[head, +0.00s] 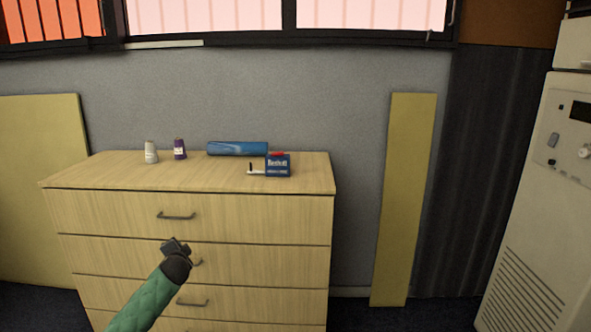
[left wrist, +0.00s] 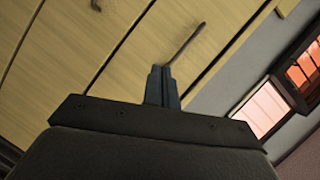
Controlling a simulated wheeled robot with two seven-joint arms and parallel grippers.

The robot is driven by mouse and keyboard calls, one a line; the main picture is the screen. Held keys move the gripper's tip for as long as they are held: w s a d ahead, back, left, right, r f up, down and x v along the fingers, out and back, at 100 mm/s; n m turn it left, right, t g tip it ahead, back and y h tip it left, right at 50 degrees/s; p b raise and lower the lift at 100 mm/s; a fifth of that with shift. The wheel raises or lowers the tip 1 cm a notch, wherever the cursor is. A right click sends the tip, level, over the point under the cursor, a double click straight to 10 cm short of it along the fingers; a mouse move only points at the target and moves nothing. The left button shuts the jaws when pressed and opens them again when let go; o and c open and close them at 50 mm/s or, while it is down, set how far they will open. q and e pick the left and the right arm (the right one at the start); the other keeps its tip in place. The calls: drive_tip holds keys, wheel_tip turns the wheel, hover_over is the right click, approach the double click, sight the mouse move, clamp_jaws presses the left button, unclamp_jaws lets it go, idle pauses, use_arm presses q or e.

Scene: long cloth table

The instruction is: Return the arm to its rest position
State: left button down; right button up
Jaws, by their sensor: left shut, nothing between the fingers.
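My left arm, with a green sleeve, comes in from the lower left of the head view. Its left gripper (head: 178,246) is in front of the dresser's second drawer, below the top drawer's handle (head: 176,216). In the left wrist view the left gripper (left wrist: 162,72) has its fingers together and empty, with a drawer handle (left wrist: 186,43) beyond the tips. I cannot tell if it touches the dresser. My right gripper is not in view.
A wooden dresser (head: 130,215) stands against the grey wall. On it are a white bottle (head: 151,152), a purple bottle (head: 180,149), a blue cylinder (head: 237,148) and a dark blue box (head: 278,165). A yellow board (head: 404,200) and a beige cabinet (head: 540,220) stand right.

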use_arm(q)
drive_tip(key=s+d+f+n+g+h, duration=0.25)
drive_tip(key=s+d, duration=0.55)
drive_tip(key=s, duration=0.5)
drive_tip(key=s+d+f+n+g+h, duration=0.1)
drive_tip(key=s+d+f+n+g, duration=0.15)
drive_tip(key=s+d, duration=0.8)
drive_tip(key=s+d+f+g+h, duration=0.1)
drive_tip(key=s+f, duration=0.4)
drive_tip(key=s, duration=0.8)
drive_tip(key=s+d+f+n+g+h, duration=0.1)
drive_tip(key=s+d+f+g, duration=0.2)
drive_tip(key=s, duration=1)
drive_tip(key=s+d+f+g+h+p, duration=0.1)
drive_tip(key=s+d+f+g, duration=0.2)
drive_tip(key=s+f, duration=0.5)
drive_tip(key=s, duration=0.5)
drive_tip(key=shift+s+f+n, duration=0.15)
drive_tip(key=shift+s+n, duration=0.15)
drive_tip(key=shift+n, duration=0.1)
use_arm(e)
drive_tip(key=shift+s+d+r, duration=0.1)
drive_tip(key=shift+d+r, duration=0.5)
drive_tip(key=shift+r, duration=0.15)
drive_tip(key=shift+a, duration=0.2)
use_arm(q)
drive_tip(key=shift+d, duration=0.1)
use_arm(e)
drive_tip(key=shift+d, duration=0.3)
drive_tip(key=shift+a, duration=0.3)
